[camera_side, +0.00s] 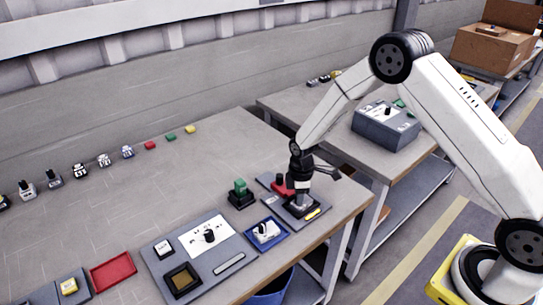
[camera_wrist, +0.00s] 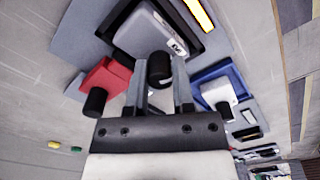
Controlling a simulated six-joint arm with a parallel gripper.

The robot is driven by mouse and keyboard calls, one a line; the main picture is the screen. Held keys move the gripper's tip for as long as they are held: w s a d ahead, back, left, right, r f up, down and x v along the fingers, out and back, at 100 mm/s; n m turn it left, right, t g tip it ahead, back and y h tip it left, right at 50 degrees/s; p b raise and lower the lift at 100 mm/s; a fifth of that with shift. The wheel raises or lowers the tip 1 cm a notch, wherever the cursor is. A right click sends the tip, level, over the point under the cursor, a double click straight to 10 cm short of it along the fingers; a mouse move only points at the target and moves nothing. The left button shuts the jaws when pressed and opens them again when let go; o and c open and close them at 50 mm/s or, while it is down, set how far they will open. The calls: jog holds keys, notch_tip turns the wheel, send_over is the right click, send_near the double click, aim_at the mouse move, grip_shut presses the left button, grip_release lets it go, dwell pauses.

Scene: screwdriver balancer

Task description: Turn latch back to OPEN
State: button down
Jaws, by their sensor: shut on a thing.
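A grey fixture plate (camera_side: 268,180) lies near the right edge of the bench. On it is a dark socket (camera_wrist: 122,22) holding a light grey block (camera_wrist: 140,38) with a small label. My gripper (camera_side: 299,203) points down over this block. In the wrist view my gripper (camera_wrist: 160,75) has its two fingers closed on a black knob (camera_wrist: 160,66) in front of the block. A red piece (camera_wrist: 108,77) with a black knob (camera_wrist: 95,102) is beside the left finger; it also shows in the side view (camera_side: 280,189). I cannot read an OPEN mark.
A blue tray (camera_wrist: 212,72) with a white piece (camera_wrist: 218,95) is right of my gripper in the wrist view. A green block (camera_side: 240,188) on a black base stands close by. A grey panel with a dial (camera_side: 210,236) and a red tray (camera_side: 112,271) lie further left.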

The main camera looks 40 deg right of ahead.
jog(key=shift+n, duration=1.9)
jog(key=shift+c, duration=2.3)
grip_release()
jog(key=shift+r, duration=3.9)
